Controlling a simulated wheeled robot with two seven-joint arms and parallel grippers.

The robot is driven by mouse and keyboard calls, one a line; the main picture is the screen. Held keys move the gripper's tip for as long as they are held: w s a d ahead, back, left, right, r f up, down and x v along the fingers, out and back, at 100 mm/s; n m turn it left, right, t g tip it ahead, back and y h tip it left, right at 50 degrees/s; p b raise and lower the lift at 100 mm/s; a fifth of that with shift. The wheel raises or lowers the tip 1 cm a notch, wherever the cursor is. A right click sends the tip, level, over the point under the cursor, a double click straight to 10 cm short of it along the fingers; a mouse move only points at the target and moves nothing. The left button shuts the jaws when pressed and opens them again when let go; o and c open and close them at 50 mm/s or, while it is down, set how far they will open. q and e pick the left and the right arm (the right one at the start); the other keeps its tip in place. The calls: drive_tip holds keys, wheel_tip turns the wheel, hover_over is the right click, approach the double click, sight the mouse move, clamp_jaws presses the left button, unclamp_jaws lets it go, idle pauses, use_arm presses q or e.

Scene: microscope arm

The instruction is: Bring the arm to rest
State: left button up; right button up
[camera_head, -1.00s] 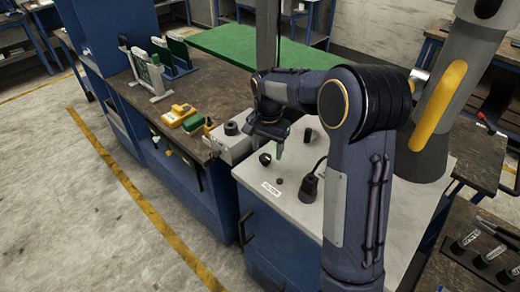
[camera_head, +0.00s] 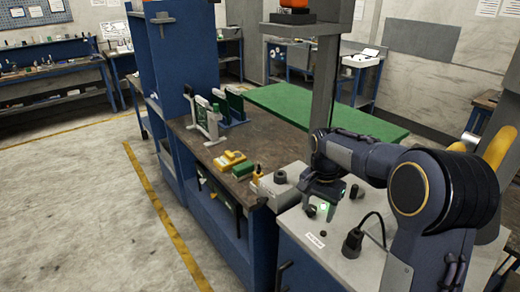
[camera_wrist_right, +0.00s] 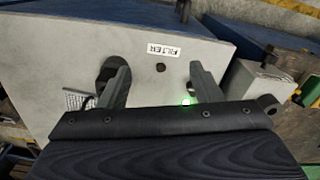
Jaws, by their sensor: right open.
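My right arm (camera_head: 438,195) reaches in from the lower right, bent at the elbow, over a white-topped cabinet (camera_head: 375,262). My right gripper (camera_head: 322,204) hangs over that top with a green glow at its fingers. In the right wrist view my right gripper (camera_wrist_right: 160,70) has its two fingers apart, with nothing held between them. Beyond the fingers lie the "FILTER" label (camera_wrist_right: 163,51) and a small dark round spot. A grey and yellow column-like part (camera_head: 498,146) shows at the right edge, mostly cut off; I cannot tell what it is. My left gripper is out of view.
A black corded fitting (camera_head: 352,243) stands on the cabinet top close to my right arm. A grey post (camera_head: 322,85) rises behind my gripper. The floor at left is clear.

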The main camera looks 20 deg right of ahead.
drive_tip(key=s+a+f+n+t+y+b, duration=0.1)
drive_tip(key=s+a+n+t+y+b, duration=0.1)
drive_tip(key=s, duration=1)
drive_tip(key=s+a+f+n+t+y+b, duration=0.1)
drive_tip(key=s+a+n+t+b, duration=0.1)
drive_tip(key=s+a+n, duration=0.5)
drive_tip(key=s+a+t, duration=0.1)
drive_tip(key=s+a, duration=0.1)
drive_tip(key=s, duration=0.4)
drive_tip(key=shift+s+n+t+y, duration=0.3)
drive_tip(key=shift+t+y, duration=0.1)
drive_tip(key=shift+d, duration=0.1)
